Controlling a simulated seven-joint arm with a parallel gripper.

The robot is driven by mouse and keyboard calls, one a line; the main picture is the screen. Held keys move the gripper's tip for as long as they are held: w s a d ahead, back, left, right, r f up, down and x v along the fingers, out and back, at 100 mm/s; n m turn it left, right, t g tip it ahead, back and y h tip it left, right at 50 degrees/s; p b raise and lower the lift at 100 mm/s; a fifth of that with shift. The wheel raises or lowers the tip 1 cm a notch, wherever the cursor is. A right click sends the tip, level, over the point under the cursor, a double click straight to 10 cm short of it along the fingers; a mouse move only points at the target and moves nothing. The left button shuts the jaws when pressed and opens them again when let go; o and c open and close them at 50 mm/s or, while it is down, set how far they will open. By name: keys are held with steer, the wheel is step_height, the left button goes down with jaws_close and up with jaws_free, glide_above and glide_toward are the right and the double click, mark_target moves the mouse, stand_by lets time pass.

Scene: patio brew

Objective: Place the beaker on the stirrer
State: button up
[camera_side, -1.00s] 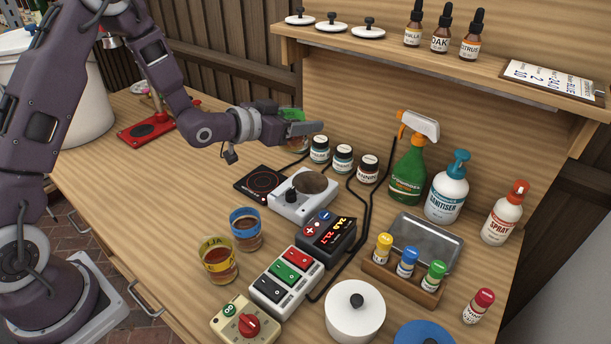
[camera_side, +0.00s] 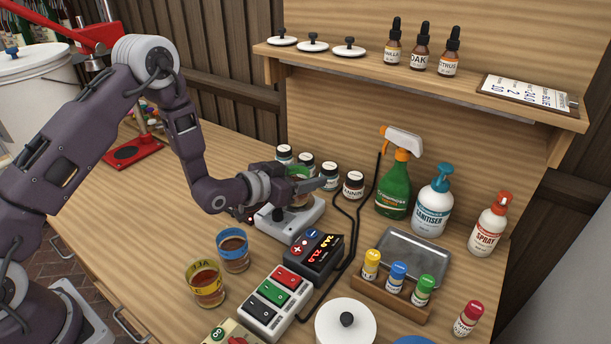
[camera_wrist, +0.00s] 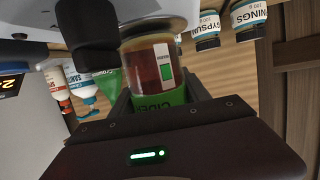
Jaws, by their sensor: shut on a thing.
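The beaker (camera_side: 299,172), a clear glass with a green band and brown liquid, is held upright by my gripper (camera_side: 308,184) in the side view. My gripper is shut around it. In the wrist view the beaker (camera_wrist: 150,62) shows its green "CIDER" label between the two fingers. The stirrer (camera_side: 290,222), a white box with a black knob and round metal plate, is directly below the beaker. In the wrist view the stirrer's plate (camera_wrist: 166,28) is right at the beaker's base. I cannot tell whether they touch. My fingers hide part of the beaker and plate.
Several small jars (camera_side: 329,176) stand close behind the stirrer. A black display box (camera_side: 314,256) and a switch strip (camera_side: 272,302) lie in front, with black cables to the right. Blue-banded (camera_side: 233,250) and yellow-banded (camera_side: 205,284) beakers stand front left. A green spray bottle (camera_side: 394,192) is right.

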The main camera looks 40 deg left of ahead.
steer(key=shift+f, duration=0.15)
steer(key=o, duration=1.6)
steer(key=v, duration=0.7)
steer(key=shift+s+a+r, duration=0.1)
steer(key=shift+s+r, duration=0.15)
steer(key=shift+s, duration=0.05)
steer(key=s+a+r+n+g+y, duration=0.1)
steer(key=s+a+r+g+y, duration=0.25)
steer(key=s+r, duration=0.85)
steer(key=s+r+g, duration=0.1)
steer(key=s, duration=0.6)
steer(key=s+r+n+g, duration=0.1)
steer(key=s+r+g, duration=0.1)
steer(key=s, duration=0.4)
steer(key=s+d+r+g, duration=0.1)
steer(key=s+r+g, duration=0.1)
steer(key=s, duration=0.5)
steer(key=shift+s+d+n, duration=0.1)
steer(key=shift+s+n, duration=0.2)
